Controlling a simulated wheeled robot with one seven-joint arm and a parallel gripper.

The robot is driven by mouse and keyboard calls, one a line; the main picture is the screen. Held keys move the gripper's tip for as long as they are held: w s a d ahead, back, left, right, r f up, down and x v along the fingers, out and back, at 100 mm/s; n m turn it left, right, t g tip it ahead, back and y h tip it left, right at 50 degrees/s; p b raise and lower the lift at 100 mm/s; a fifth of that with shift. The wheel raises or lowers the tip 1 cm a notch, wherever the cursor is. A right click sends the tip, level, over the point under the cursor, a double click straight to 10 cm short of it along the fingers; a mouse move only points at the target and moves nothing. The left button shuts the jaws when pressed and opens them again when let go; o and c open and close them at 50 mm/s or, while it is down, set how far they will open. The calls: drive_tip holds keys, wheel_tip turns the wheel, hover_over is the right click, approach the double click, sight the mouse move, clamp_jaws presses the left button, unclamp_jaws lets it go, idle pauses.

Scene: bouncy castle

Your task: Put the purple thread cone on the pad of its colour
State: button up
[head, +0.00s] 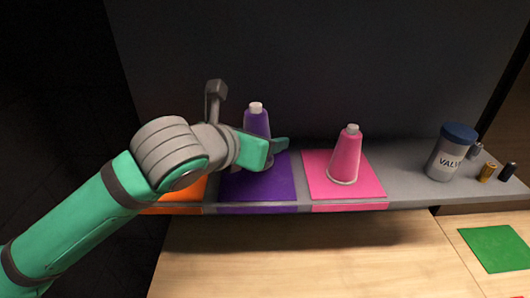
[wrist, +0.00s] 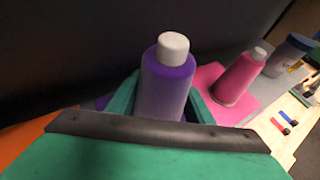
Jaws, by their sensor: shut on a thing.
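The purple thread cone (head: 257,123) has a white top and stands upright over the purple pad (head: 258,187) on the grey shelf. My gripper (head: 267,150) is shut on the cone, with one finger on each side. In the wrist view the cone (wrist: 165,85) sits between the green fingers (wrist: 160,100). Its base is hidden behind my gripper, so I cannot tell whether it touches the pad.
A pink cone (head: 346,155) stands on the pink pad (head: 368,182) to the right. An orange pad (head: 180,194) lies left, partly behind my arm. A blue-lidded jar (head: 450,153) and small spools (head: 487,172) are far right. A green pad (head: 497,248) lies on the lower wooden surface.

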drive_tip(key=shift+w+f, duration=0.65)
drive_tip(key=shift+f, duration=0.8)
drive_tip(key=shift+w+f, duration=0.15)
drive_tip(key=shift+f, duration=0.75)
drive_tip(key=o, duration=1.2)
drive_tip(key=shift+f, duration=0.1)
drive_tip(key=shift+s+a+r, duration=0.15)
drive_tip(key=shift+a+r, duration=0.05)
drive_tip(key=shift+r, duration=0.05)
drive_tip(key=v, duration=1.1)
drive_tip(key=shift+s+a+r, duration=0.1)
drive_tip(key=shift+s, duration=0.15)
